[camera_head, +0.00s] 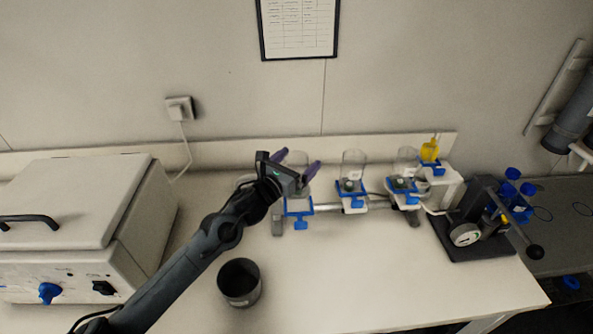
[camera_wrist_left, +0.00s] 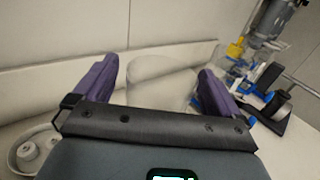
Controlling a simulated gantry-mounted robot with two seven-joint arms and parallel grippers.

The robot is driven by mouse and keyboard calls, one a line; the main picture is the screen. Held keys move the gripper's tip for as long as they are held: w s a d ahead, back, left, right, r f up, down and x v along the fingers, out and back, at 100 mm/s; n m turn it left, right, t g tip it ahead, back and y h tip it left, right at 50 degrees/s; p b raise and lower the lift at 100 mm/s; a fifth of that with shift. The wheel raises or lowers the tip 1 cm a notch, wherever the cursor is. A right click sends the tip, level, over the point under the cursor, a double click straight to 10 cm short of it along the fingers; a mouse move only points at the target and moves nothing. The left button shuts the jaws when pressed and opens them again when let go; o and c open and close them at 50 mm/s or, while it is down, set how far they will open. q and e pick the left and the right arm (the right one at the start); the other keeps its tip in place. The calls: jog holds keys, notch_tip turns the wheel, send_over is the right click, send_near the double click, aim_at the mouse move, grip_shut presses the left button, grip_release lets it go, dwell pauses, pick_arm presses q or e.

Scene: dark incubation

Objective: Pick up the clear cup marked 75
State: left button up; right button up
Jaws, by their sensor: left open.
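Several clear cups stand in a row on blue holders along the back of the bench: a left cup (camera_head: 300,186) partly hidden by my gripper, a middle cup (camera_head: 353,165) and a right cup (camera_head: 405,161). No number can be read on any of them, so I cannot tell which is marked 75. My left gripper (camera_head: 298,164), with purple fingers, is open at the left cup. In the left wrist view a faint clear cup (camera_wrist_left: 161,86) shows between the open fingers. Contact cannot be seen.
A white box-shaped device (camera_head: 75,205) stands at the left. A dark open pot (camera_head: 239,283) is on the bench in front. A black device with a lever (camera_head: 478,225) and blue-capped bottles (camera_head: 512,192) are at the right. The front right bench is clear.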

pick_arm(q)
jog(key=shift+w, duration=0.1)
jog(key=c, duration=1.1)
jog(key=shift+o, duration=0.2)
